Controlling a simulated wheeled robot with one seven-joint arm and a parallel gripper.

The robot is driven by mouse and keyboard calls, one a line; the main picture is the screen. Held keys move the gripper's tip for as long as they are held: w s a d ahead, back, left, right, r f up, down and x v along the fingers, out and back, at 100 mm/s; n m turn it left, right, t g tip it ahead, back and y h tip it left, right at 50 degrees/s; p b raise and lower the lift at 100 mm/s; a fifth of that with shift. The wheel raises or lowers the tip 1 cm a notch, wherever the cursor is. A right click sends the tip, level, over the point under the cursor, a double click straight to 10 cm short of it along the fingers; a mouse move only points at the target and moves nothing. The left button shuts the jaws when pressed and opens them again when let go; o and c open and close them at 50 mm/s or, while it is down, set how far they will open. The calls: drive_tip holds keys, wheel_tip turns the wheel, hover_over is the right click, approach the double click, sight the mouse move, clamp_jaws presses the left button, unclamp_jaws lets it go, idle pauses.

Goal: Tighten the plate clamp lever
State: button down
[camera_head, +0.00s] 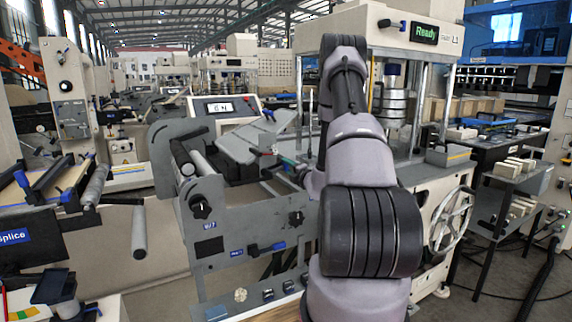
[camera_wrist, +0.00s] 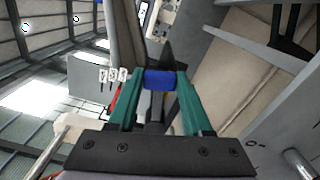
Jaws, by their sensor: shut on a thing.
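In the wrist view, my gripper (camera_wrist: 160,85) has two green fingers closed on the sides of a blue grip (camera_wrist: 160,79), which looks like the plate clamp lever's handle. A dark pointed part shows just beyond the grip. In the head view, my gripper (camera_head: 287,160) is small and partly hidden by my arm, beside the tilted grey plates (camera_head: 236,147) of the machine. I cannot make out the held grip or the lever's angle in the head view.
A display console (camera_head: 222,108) stands behind. A press showing "Ready" (camera_head: 424,32) and a handwheel (camera_head: 452,221) are at right. A roller frame stands at left.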

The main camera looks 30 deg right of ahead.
drive_tip(key=shift+d+f+m, duration=0.2)
drive_tip(key=shift+f+m, duration=0.9)
drive_tip(key=shift+m, duration=0.4)
drive_tip(key=shift+c, duration=1.6)
unclamp_jaws()
drive_tip(key=s, duration=1.1)
drive_tip(key=shift+d, duration=0.15)
drive_tip(key=shift+w, duration=0.1)
